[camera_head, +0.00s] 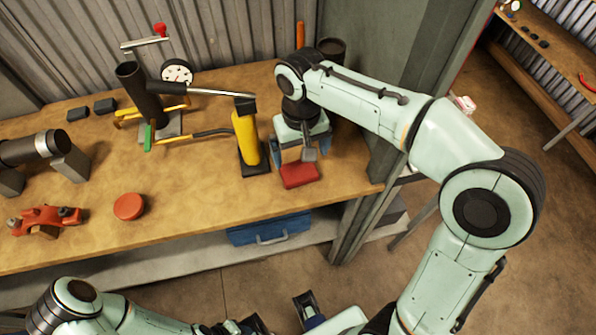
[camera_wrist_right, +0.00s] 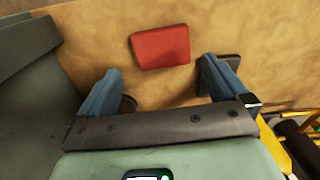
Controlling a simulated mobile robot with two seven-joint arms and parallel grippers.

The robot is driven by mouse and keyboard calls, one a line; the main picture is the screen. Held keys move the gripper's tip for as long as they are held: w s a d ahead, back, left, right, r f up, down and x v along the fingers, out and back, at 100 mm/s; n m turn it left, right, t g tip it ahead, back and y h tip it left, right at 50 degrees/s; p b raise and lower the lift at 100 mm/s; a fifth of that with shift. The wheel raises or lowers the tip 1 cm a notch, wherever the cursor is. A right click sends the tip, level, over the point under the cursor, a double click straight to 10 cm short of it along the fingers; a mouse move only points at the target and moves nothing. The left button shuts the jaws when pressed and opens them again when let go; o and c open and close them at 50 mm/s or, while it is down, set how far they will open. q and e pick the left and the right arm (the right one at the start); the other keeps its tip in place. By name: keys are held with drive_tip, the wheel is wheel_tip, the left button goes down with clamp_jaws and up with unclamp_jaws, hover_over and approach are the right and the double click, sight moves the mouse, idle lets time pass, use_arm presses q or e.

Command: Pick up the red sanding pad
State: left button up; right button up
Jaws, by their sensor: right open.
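The red sanding pad (camera_head: 300,176) is a flat red block on the wooden workbench (camera_head: 190,220), near its front right edge. In the right wrist view the pad (camera_wrist_right: 160,47) lies flat, just beyond the gap between the fingers. My right gripper (camera_head: 295,154) points down beside the pad, on its far side in the head view. Its blue fingers (camera_wrist_right: 165,88) are apart with only bare wood between them. Dark parts that may be my left gripper (camera_head: 280,315) show at the bottom edge, partly cut off.
A yellow cylinder on a dark base (camera_head: 246,138) stands close left of the right gripper. A round red disc (camera_head: 129,206) and a red tool (camera_head: 45,220) lie further left. A dark pot (camera_head: 332,50) stands behind. A grey post (camera_head: 395,130) borders the bench's right end.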

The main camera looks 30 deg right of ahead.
sight(299, 170)
wheel_tip(299, 170, down, 3)
drive_tip(key=shift+w+r, duration=0.15)
drive_tip(key=shift+r, duration=0.05)
drive_tip(key=shift+a+f+b, duration=0.1)
drive_tip(key=shift+f+b, duration=0.45)
drive_tip(key=shift+f, duration=1.85)
drive_tip(key=c, duration=0.8)
